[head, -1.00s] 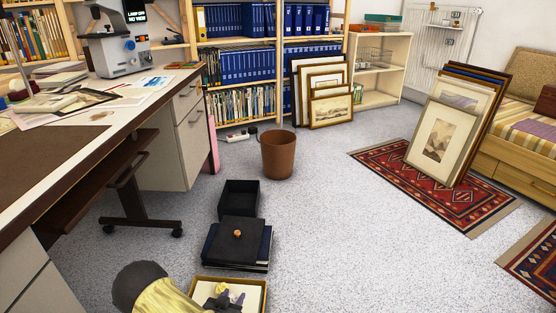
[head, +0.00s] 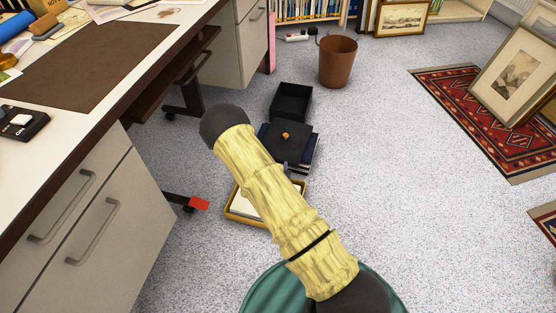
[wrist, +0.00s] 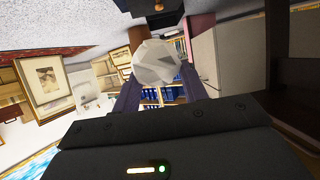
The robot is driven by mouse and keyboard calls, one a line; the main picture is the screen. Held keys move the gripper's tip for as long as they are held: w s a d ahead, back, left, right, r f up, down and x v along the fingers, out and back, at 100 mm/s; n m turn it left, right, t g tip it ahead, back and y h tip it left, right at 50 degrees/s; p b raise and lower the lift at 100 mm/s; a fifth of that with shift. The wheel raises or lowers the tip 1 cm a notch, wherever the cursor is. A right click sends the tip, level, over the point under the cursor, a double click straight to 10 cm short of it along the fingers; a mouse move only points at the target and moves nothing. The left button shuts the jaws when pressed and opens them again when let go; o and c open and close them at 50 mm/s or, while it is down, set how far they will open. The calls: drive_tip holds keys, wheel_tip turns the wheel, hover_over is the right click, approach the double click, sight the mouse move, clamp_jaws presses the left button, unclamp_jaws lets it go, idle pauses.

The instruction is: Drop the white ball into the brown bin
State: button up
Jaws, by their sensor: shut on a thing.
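The white ball (wrist: 156,62), faceted like crumpled paper, sits between the two dark fingers of my gripper (wrist: 158,80) in the wrist view. The fingers are shut on it. In the head view my yellow-sleeved arm hides the ball and most or all of the gripper. The brown bin (head: 338,64) stands upright on the floor at the upper middle of the head view, beyond the arm and apart from it. Its mouth is open, and its bottom inside cannot be seen.
A black open box (head: 291,102) and a dark stack with a small orange object (head: 285,135) lie on the floor before the bin. A yellow-rimmed tray (head: 238,213) is partly behind my arm. The desk (head: 150,55) is left; a rug (head: 455,95) and framed prints (head: 515,75) are right.

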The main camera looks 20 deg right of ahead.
wheel_tip(320, 180, up, 14)
drive_tip(key=a+n+t+y+p, duration=0.1)
drive_tip(key=n+y+p, duration=0.3)
drive_tip(key=p, duration=0.5)
drive_tip(key=shift+f+n+y, duration=0.25)
drive_tip(key=shift+n+y, duration=0.05)
drive_tip(key=shift+y, duration=0.3)
drive_tip(key=shift+d, duration=0.1)
